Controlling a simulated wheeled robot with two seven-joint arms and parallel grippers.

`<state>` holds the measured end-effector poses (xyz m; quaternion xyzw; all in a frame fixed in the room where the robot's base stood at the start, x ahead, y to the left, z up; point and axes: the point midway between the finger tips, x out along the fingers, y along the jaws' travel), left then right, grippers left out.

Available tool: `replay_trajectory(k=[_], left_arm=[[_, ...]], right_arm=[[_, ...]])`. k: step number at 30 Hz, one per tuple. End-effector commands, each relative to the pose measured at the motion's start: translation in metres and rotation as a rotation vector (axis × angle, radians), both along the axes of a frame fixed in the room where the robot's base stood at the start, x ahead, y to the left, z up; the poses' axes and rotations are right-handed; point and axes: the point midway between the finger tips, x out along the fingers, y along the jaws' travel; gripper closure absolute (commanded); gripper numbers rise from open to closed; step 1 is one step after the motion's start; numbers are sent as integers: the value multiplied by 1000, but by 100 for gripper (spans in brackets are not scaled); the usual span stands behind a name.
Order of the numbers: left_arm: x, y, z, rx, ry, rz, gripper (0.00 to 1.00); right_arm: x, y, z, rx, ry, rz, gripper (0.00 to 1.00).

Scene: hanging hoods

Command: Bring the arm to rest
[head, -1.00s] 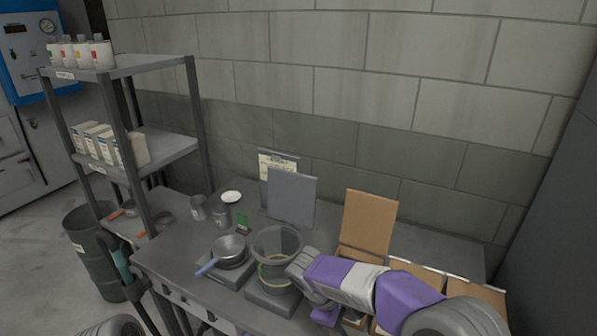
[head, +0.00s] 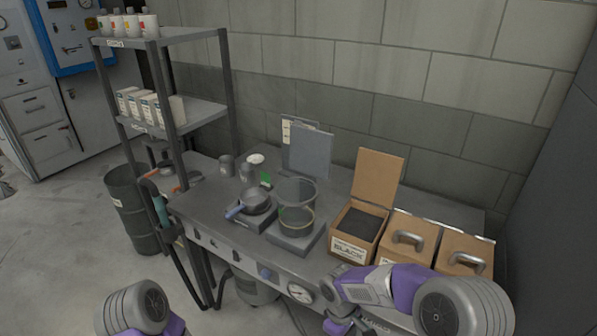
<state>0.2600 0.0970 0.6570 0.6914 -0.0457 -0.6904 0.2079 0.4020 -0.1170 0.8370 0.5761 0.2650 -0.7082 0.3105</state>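My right arm (head: 375,288) comes in from the lower right, in front of the table's front edge. It bends near the wooden boxes and drops out of the bottom of the picture. Its gripper does not show. A piece of my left arm (head: 137,309) shows at the bottom left, over the floor. The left gripper is outside the picture too. I cannot see whether either hand holds anything.
The grey table (head: 220,215) carries a pan (head: 255,201), a clear vessel (head: 297,193), an open wooden box (head: 346,247) labelled "SLACK" and two lidded boxes (head: 407,240). A shelf rack (head: 178,115) and a dark barrel (head: 133,210) stand left. Floor is clear at lower left.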

Motion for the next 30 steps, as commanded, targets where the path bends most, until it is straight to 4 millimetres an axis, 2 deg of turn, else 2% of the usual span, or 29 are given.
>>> replay_trajectory(k=[1, 6, 9, 13, 18, 21, 30], left_arm=[[0, 0, 0, 0, 0, 0, 57], [0, 0, 0, 0, 0, 0, 57], [0, 0, 0, 0, 0, 0, 57], [0, 0, 0, 0, 0, 0, 57], [0, 0, 0, 0, 0, 0, 57], [0, 0, 0, 0, 0, 0, 57], [0, 0, 0, 0, 0, 0, 57]], right_arm=[[-10, 3, -19, 42, 18, -38, 55], [-47, 21, -83, 219, 51, -254, 55], [-73, 30, -116, 314, 56, -442, 55], [-103, 35, -148, 386, 41, -702, 55], [-130, 28, -171, 402, -4, -966, 55], [-139, 23, -177, 394, -28, -1054, 55], [-143, 20, -180, 389, -48, -1102, 55]])
